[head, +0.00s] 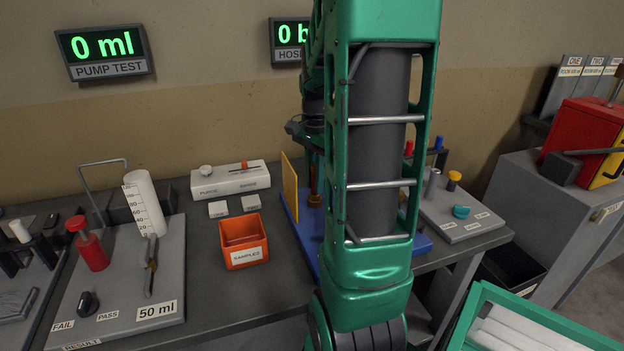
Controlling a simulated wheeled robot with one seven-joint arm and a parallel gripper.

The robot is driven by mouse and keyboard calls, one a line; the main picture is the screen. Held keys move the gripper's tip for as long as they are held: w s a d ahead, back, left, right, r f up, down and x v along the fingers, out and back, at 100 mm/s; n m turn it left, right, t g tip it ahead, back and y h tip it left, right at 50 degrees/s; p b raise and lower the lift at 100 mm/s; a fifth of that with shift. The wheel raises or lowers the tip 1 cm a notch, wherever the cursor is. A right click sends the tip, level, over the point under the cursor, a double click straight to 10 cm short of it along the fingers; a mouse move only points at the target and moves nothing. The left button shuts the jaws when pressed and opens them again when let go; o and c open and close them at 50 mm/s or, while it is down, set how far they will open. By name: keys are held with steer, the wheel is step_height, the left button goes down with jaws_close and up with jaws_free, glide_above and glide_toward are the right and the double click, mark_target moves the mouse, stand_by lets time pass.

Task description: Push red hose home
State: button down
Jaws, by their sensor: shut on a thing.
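My green arm fills the middle of the head view and hides much of the work spot behind it. Part of my gripper (314,165) shows at the arm's left edge, pointing down over a blue base (307,228). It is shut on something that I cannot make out. A brass-coloured part (315,188) shows just below it. I cannot make out the red hose; a small red top (408,147) shows right of my arm, beside a blue one (438,143). The hose display (290,40) is partly covered by my arm.
A yellow panel (290,187) stands upright left of my gripper. An orange samples bin (243,242) and a white purge box (230,180) are further left. The pump test board (175,285) holds a white measuring cylinder (145,203). A red and yellow cabinet (585,140) stands at right.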

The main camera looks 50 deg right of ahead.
steer(key=shift+f, duration=0.1)
steer(key=c, duration=1.6)
jaws_free()
steer(key=shift+o, duration=0.2)
step_height(320, 180, up, 11)
steer(key=shift+f, duration=0.15)
